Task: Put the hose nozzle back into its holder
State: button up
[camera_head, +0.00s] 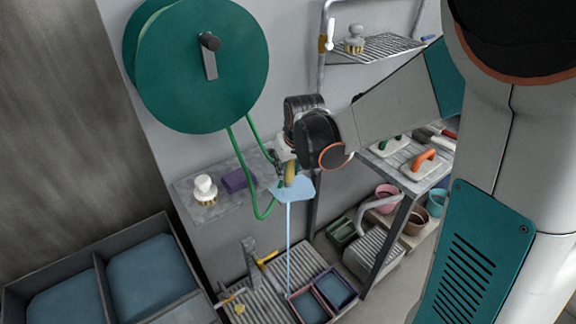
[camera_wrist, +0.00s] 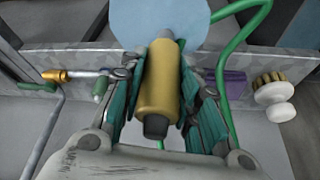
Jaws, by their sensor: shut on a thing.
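My gripper (camera_wrist: 165,105) is shut on the yellow hose nozzle (camera_wrist: 159,75), with its fingers on both sides of the barrel. In the head view my gripper (camera_head: 287,166) is above the grey shelf's right end, and the nozzle (camera_head: 290,174) points down. A pale blue sheet (camera_head: 293,189) spreads at the nozzle's tip, and a thin pale blue stream (camera_head: 289,240) runs down from it. The green hose (camera_head: 262,205) hangs in a loop from the green reel (camera_head: 205,65). I cannot make out the nozzle's holder for certain.
The grey wall shelf (camera_head: 211,209) carries a white-handled brush (camera_head: 205,189) and a purple sponge (camera_head: 238,180). Below are a ribbed drain board (camera_head: 262,290) and small trays (camera_head: 322,292). A dark double basin (camera_head: 100,262) is at left; a metal rack (camera_head: 375,48) is at right.

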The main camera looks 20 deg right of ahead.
aim_at(288, 175)
jog(key=shift+f+b, duration=1.3)
jog(key=shift+f, duration=0.45)
jog(key=o, duration=1.2)
jog(key=shift+r, duration=0.1)
jog(key=v, duration=1.2)
jog(key=shift+s, duration=0.15)
jog(key=s+r+t, duration=0.1)
jog(key=s+t, duration=0.1)
jog(key=s, duration=1.6)
jog(key=shift+m+t, duration=0.3)
